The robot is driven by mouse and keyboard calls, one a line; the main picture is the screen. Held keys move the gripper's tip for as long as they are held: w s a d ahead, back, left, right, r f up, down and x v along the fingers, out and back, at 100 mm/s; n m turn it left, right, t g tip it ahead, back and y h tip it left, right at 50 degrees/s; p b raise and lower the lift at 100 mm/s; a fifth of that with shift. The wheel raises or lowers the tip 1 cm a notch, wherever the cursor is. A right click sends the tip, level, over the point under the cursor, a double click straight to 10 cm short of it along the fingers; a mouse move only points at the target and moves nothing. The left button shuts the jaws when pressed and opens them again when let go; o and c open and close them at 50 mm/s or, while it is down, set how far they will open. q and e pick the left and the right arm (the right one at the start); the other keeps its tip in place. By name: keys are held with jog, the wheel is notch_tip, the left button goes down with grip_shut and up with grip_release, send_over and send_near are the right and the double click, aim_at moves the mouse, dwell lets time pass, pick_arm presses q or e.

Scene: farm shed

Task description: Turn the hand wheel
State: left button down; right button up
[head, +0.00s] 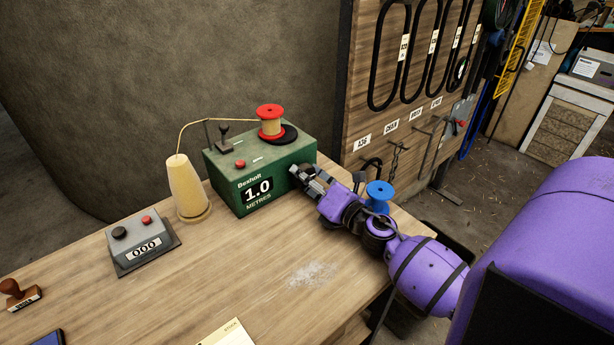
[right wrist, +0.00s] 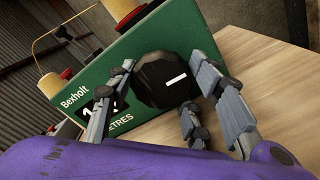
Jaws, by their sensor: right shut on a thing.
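The green Bexholt box (head: 283,158) stands on the workbench, with a display reading 1.0 metres on its front. The black hand wheel (right wrist: 163,82), with a white mark on its face, is on the box's face in the right wrist view. In the head view my gripper hides it. My right gripper (head: 299,173) is at the right end of the box. In the right wrist view its fingers (right wrist: 160,95) are on both sides of the wheel, shut on it. My left gripper is in neither view.
A red spool (head: 270,115) sits on top of the box, with cord running to a yellow cone (head: 188,190). A grey counter (head: 142,243) reading 000 and a stamp (head: 18,293) are at left. A blue spool (head: 379,192) stands behind my right arm. The bench's front middle is mostly clear.

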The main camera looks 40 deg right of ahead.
jog(key=shift+r, duration=0.15)
jog(key=shift+w, duration=0.1)
dwell(0.3)
jog(key=o, duration=1.1)
jog(key=shift+s+m, duration=0.3)
jog(key=s, duration=0.7)
jog(key=s+d, duration=0.1)
jog(key=s, duration=0.3)
jog(key=shift+s, duration=0.25)
